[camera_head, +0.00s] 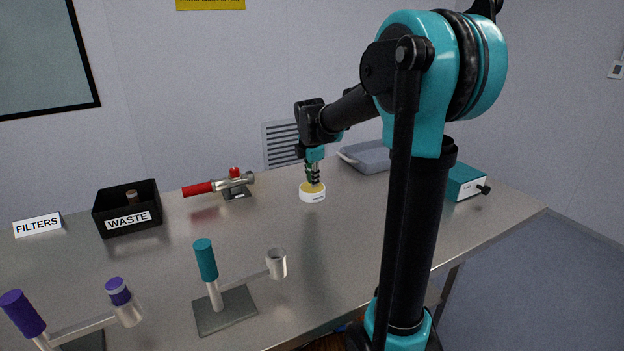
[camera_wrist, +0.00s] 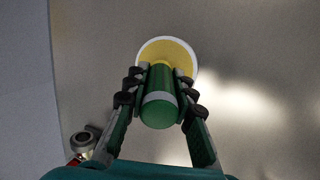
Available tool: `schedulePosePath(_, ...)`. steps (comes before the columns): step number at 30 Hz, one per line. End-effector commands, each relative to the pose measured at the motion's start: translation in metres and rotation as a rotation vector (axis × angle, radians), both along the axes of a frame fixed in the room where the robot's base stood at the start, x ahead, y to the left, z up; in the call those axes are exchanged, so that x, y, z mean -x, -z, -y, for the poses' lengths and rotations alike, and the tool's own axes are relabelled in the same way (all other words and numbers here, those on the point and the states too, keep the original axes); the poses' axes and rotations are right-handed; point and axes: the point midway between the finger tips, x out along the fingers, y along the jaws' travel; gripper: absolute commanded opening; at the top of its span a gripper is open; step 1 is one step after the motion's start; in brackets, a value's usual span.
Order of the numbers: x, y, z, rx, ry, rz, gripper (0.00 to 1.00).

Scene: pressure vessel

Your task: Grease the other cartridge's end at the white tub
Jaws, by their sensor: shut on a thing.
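My gripper (camera_head: 314,178) is over the white tub (camera_head: 312,195) on the table. The tub is round and filled with yellow grease, which also shows in the wrist view (camera_wrist: 168,50). In the wrist view my gripper (camera_wrist: 158,85) is shut on a green cartridge (camera_wrist: 160,108) with a pale band. The cartridge's far end points at the yellow grease; whether it touches the grease I cannot tell. In the head view the cartridge is mostly hidden by my fingers.
A black WASTE bin (camera_head: 127,208) with something inside and a FILTERS sign (camera_head: 38,225) stand at left. A red-handled pipe fitting (camera_head: 220,186) lies behind. Stands with a teal handle (camera_head: 206,260) and a purple handle (camera_head: 22,314) are in front. A grey tray (camera_head: 372,158) and teal box (camera_head: 465,183) are right.

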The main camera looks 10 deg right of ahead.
Motion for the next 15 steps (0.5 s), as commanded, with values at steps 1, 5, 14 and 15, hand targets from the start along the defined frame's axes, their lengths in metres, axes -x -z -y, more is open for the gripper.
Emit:
schedulePosePath(1, 0.000, -0.004, 0.000, 0.000, 0.000, 0.000, 0.00)
schedulePosePath(5, 0.000, -0.014, 0.000, 0.000, 0.000, 0.000, 0.00)
schedulePosePath(14, 0.000, -0.035, 0.000, 0.000, 0.000, 0.001, 0.00)
schedulePosePath(15, 0.000, -0.038, 0.000, 0.000, 0.000, 0.001, 0.00)
